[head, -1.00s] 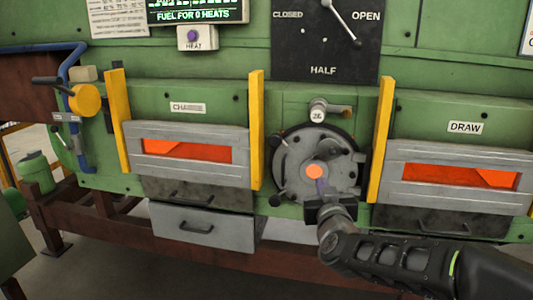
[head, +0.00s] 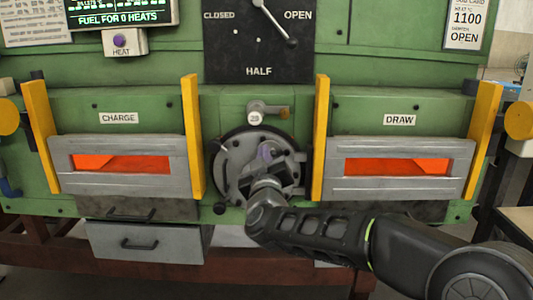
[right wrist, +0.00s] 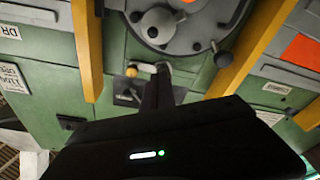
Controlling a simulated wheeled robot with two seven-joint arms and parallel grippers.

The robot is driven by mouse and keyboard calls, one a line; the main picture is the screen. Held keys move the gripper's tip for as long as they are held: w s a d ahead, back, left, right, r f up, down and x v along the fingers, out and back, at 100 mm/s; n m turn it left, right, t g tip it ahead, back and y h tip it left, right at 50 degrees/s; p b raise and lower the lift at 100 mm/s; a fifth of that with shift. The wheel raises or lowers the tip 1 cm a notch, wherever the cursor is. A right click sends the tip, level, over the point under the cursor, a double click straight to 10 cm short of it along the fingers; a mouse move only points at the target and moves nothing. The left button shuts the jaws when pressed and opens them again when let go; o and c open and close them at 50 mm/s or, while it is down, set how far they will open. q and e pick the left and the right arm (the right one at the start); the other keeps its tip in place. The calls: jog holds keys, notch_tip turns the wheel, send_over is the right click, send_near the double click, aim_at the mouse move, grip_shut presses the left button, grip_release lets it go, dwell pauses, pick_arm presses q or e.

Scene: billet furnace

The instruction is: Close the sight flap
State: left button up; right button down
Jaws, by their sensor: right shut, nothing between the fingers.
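The round grey plate (head: 232,170) of the sight port sits between the charge and draw doors, with black knobs around its rim. My right gripper (head: 272,163) is in front of its centre and right part, shut and empty. It hides much of the plate, so I cannot tell the sight flap's position in the head view. The right wrist view shows the plate (right wrist: 200,40) at the top, with a small grey disc and dark knob (right wrist: 152,32) on it. The dark fingers (right wrist: 158,88) point up towards it; contact is not clear. My left gripper is not in view.
Yellow uprights (head: 320,140) flank the plate closely. The charge door (head: 85,185) and draw door (head: 400,187) show orange glow through slots. A small knobbed fitting (head: 257,113) sits above the plate, and a grey drawer (head: 150,242) below left.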

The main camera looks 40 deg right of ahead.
aim_at(269, 141)
jog(key=x, duration=0.9)
jog(key=shift+w+d+f, duration=0.1)
jog(key=shift+w+d, duration=0.15)
jog(key=shift+d, duration=0.05)
jog(key=shift+s+d+f, duration=0.15)
jog(key=shift+s+f, duration=0.3)
jog(key=shift+f, duration=0.35)
jog(key=shift+s+d+f, duration=0.15)
jog(key=shift+s+f, duration=0.35)
jog(key=shift+f, duration=0.35)
jog(key=shift+d+b, duration=0.1)
jog(key=shift+b, duration=0.2)
